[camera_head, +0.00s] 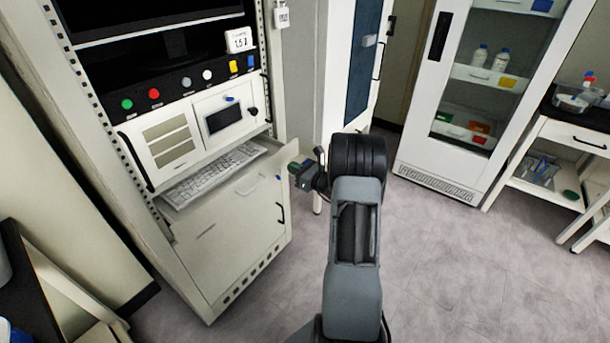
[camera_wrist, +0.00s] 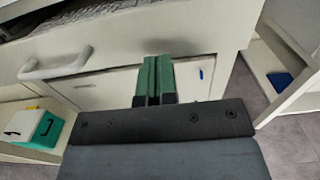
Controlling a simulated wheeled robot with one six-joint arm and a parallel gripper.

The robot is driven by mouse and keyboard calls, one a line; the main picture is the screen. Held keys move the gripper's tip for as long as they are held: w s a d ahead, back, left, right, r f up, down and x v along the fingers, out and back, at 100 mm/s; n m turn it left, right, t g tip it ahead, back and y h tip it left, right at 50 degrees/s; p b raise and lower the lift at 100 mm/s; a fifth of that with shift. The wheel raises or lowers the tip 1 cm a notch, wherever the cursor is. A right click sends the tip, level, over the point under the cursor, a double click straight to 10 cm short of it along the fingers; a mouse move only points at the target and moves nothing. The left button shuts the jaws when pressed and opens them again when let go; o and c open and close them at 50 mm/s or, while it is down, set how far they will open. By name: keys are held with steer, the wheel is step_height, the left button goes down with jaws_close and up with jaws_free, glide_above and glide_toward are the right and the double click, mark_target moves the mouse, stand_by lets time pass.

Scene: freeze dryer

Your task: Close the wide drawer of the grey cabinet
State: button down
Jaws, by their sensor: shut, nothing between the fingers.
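The grey cabinet (camera_head: 225,235) stands at the left in the head view, with a screen and a control panel in it. Its wide drawer (camera_head: 178,212) is pulled out and holds a keyboard (camera_head: 214,175). In the wrist view a pale wide front (camera_wrist: 130,55) with a bar handle (camera_wrist: 55,66) lies close ahead, a keyboard-like shape at its top left. My gripper (camera_head: 293,167), with green fingertips, is shut and empty at the right of the drawer. Its fingertips (camera_wrist: 153,62) overlap the front; I cannot tell whether they touch it.
A white glass-door cabinet (camera_head: 452,100) stands at the back right. A white side bench (camera_head: 560,135) is at the far right. The grey floor (camera_head: 450,265) to the right of my arm is clear. A green-and-white box (camera_wrist: 34,127) is at the left in the wrist view.

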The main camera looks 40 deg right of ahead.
mark_target(279, 161)
steer(key=shift+x, duration=2.05)
